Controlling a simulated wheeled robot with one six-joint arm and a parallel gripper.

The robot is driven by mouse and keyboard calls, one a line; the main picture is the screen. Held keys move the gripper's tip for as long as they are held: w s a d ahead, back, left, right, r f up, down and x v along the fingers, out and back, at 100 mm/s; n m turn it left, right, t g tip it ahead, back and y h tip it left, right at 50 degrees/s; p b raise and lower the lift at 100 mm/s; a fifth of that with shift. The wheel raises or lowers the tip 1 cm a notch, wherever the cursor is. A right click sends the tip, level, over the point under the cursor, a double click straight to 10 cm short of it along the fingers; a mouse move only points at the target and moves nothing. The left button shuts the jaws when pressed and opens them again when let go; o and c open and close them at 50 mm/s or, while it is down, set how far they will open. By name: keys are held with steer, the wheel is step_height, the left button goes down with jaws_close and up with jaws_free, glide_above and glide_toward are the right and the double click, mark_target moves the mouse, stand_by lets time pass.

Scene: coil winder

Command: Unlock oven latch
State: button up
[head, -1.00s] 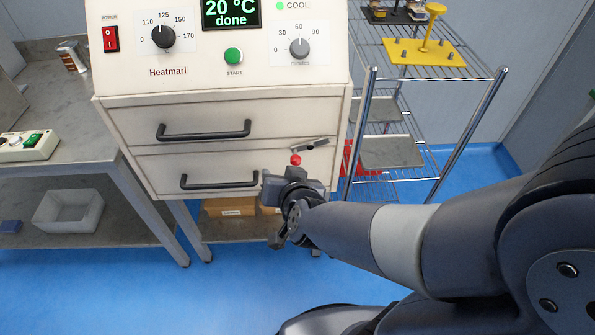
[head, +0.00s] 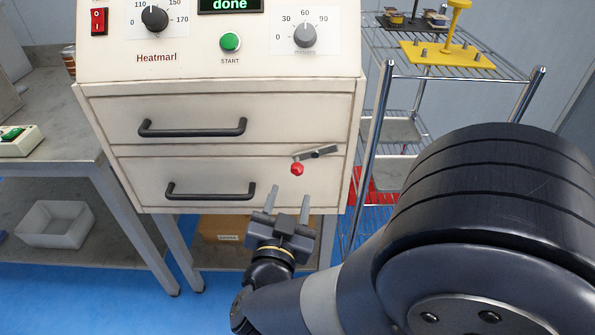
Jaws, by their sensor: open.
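The oven (head: 100,130) is a cream cabinet with a control panel and two drawer-like fronts, each with a dark bar handle, the upper (head: 192,128) and the lower (head: 210,191). The latch (head: 318,153) is a small dark lever at the right, by the seam between the two fronts, tilted slightly up to the right. A red knob (head: 297,169) sits just below its left end. My gripper (head: 289,199) is open and empty, its two fingers pointing up toward the oven. It is below the red knob and latch in the picture and appears apart from both.
A wire rack (head: 376,130) with a yellow fixture (head: 447,52) stands right of the oven. A grey bench (head: 70,140) is at the left, with a white bin (head: 55,224) on its lower shelf. A cardboard box (head: 222,228) is under the oven.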

mark_target(296, 166)
steer(key=b+x, duration=0.1)
steer(key=x, duration=0.8)
steer(key=shift+w+b, duration=0.25)
steer(key=shift+b, duration=0.15)
steer(key=shift+c, duration=0.4)
steer(key=c, duration=0.9)
steer(key=shift+o, duration=0.2)
steer(key=shift+r+m+g, duration=0.15)
steer(key=shift+r+m, duration=0.15)
steer(key=shift+m, duration=0.65)
steer(key=shift+r+m+g, duration=0.15)
steer(key=shift+r+m, duration=0.2)
steer(key=shift+m, duration=0.6)
steer(key=o, duration=0.9)
steer(key=shift+o, duration=0.2)
